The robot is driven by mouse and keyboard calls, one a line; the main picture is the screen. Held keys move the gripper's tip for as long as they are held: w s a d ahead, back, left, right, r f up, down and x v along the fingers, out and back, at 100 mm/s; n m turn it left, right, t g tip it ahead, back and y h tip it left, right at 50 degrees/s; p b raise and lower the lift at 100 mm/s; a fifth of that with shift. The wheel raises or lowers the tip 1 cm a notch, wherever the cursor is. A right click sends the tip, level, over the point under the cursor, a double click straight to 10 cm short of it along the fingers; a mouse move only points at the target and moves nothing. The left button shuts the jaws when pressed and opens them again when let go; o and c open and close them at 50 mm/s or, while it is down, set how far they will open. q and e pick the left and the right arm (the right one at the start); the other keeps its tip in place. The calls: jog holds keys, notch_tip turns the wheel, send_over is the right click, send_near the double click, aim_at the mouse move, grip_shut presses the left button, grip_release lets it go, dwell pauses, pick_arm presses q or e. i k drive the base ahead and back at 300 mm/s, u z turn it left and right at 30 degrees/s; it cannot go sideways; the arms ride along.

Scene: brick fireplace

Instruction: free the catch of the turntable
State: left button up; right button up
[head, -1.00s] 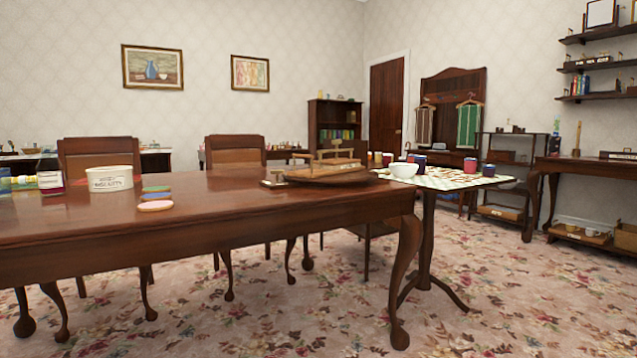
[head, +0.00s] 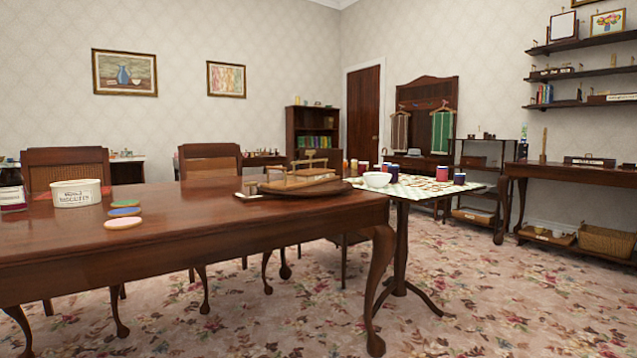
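A dark round wooden base, which may be the turntable (head: 330,187), lies at the right end of the long table. A wooden contraption with upright posts and a crossbar (head: 297,178) stands on it. A small pale piece with a little post (head: 250,192) sits at its left edge. The catch is too small to make out from here. Neither of my grippers is in view.
The long table (head: 180,215) holds a white biscuit tin (head: 76,193) and coloured discs (head: 124,212). A small table (head: 425,188) with a white bowl (head: 377,179) and several pots stands behind its right end. Carpet (head: 500,290) is clear at the right.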

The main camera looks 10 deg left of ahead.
aim_at(246, 184)
jog(key=z, duration=0.5)
jog(key=k, duration=0.95)
jog(key=u, duration=1.1)
jog(key=i, duration=0.5)
